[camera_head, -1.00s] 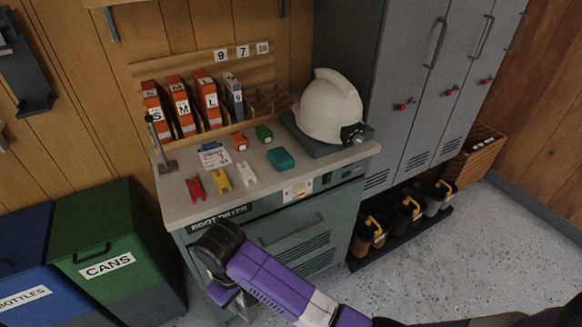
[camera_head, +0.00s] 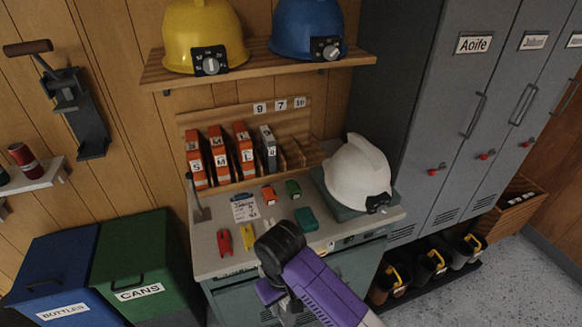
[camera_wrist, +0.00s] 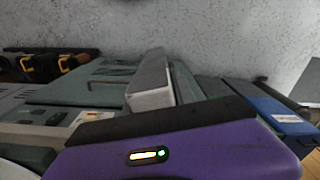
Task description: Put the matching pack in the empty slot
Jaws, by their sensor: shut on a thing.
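A wooden rack (camera_head: 222,118) stands at the back of the counter. It holds several orange packs (camera_head: 220,155), with S, M and L readable, and one grey pack (camera_head: 268,149) to their right. The slots (camera_head: 296,154) right of the grey pack look empty. Cards (camera_head: 279,105) reading 9, 7 and 10 are above. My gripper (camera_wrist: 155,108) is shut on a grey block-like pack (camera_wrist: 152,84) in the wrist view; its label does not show. In the head view my arm is in front of the counter, and the fingers and held pack are hidden or unclear.
A white helmet (camera_head: 357,172) sits right of the rack. Small items, including a red one (camera_head: 224,242), a yellow one (camera_head: 248,237) and a teal box (camera_head: 306,220), lie on the counter. A shelf (camera_head: 255,66) with yellow and blue helmets overhangs the rack. Lockers (camera_head: 440,120) stand right.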

